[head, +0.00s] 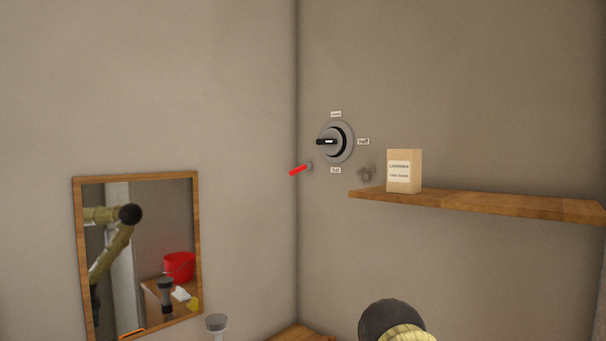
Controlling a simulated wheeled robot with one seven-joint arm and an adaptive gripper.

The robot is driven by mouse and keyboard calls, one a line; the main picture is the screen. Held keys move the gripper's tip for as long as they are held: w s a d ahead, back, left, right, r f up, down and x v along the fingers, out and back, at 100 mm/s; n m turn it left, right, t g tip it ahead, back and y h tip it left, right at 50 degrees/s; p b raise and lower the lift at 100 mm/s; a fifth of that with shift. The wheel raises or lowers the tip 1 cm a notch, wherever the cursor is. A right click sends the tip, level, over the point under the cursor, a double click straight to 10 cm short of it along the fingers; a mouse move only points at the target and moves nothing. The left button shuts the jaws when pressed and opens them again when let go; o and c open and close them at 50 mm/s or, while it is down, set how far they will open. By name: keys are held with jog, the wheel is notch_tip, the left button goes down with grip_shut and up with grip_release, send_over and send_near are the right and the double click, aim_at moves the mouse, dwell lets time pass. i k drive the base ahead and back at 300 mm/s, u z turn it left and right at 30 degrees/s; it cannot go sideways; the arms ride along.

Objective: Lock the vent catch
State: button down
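A round dial (343,152) with a dark bar handle (326,142) is on the right wall near the corner. Its handle projects toward the left of the picture. Small labels surround it: the right one (363,142) seems to read "half", the lower one (336,170) "full"; the top one (335,114) is too small to read surely. A red lever (299,170) on a small grey pivot (309,166) is just below and left of the dial, slanting down to the left. I cannot tell which of these is the vent catch. My gripper is not in view.
A wooden shelf (480,205) juts out at right, below the dial, with a tan carton (404,172) on it. A framed mirror (76,245) hangs on the left wall. A grey-topped object (216,322) stands at the bottom. The wall around the dial is mostly bare.

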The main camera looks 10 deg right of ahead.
aim_at(301, 168)
jog(key=u, duration=0.4)
jog(key=i, duration=1.35)
jog(key=z, duration=0.9)
